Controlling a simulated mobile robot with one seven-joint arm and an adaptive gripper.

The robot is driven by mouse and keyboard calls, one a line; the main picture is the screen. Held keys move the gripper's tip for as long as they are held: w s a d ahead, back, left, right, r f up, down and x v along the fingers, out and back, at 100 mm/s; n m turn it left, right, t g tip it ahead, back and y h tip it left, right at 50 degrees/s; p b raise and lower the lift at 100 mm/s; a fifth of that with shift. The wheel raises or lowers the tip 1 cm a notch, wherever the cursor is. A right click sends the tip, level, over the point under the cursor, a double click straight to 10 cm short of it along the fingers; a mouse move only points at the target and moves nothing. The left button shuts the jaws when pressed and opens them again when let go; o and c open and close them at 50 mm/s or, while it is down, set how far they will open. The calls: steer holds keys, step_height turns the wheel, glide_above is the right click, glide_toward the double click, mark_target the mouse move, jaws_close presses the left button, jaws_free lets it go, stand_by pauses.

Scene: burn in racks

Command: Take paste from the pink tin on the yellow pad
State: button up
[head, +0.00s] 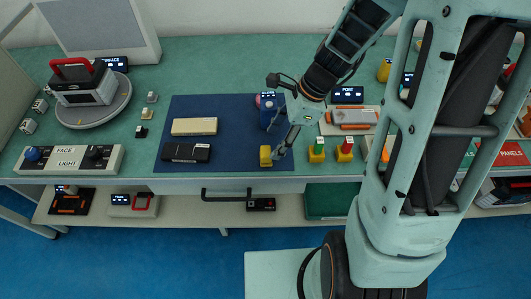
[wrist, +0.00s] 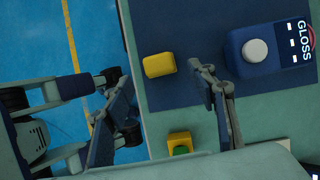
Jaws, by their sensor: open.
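The yellow pad (head: 265,156) is a small rounded block on the dark blue mat, near the bench's front edge. In the wrist view the yellow pad (wrist: 159,65) shows between my open fingers, with gaps on both sides. My gripper (head: 281,152) is low beside the pad in the head view; its open, empty fingers also show in the wrist view (wrist: 163,75). A pink edge (head: 257,101) shows behind a blue container, probably the pink tin, mostly hidden. In the wrist view a reddish-pink rim (wrist: 310,33) shows beside the GLOSS label.
The blue container (head: 268,117) stands behind the pad. A cream block (head: 194,126) and a black box (head: 186,152) lie left on the mat. Yellow blocks with green (head: 316,151) and red (head: 345,150) tops stand right. The mat between the boxes and the pad is clear.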

mark_target(266, 151)
steer(key=x, duration=0.6)
steer(key=shift+s+a+b, duration=0.15)
steer(key=shift+a+b, duration=0.05)
steer(key=shift+b, duration=0.15)
steer(key=c, duration=1.2)
steer(key=shift+c, duration=0.2)
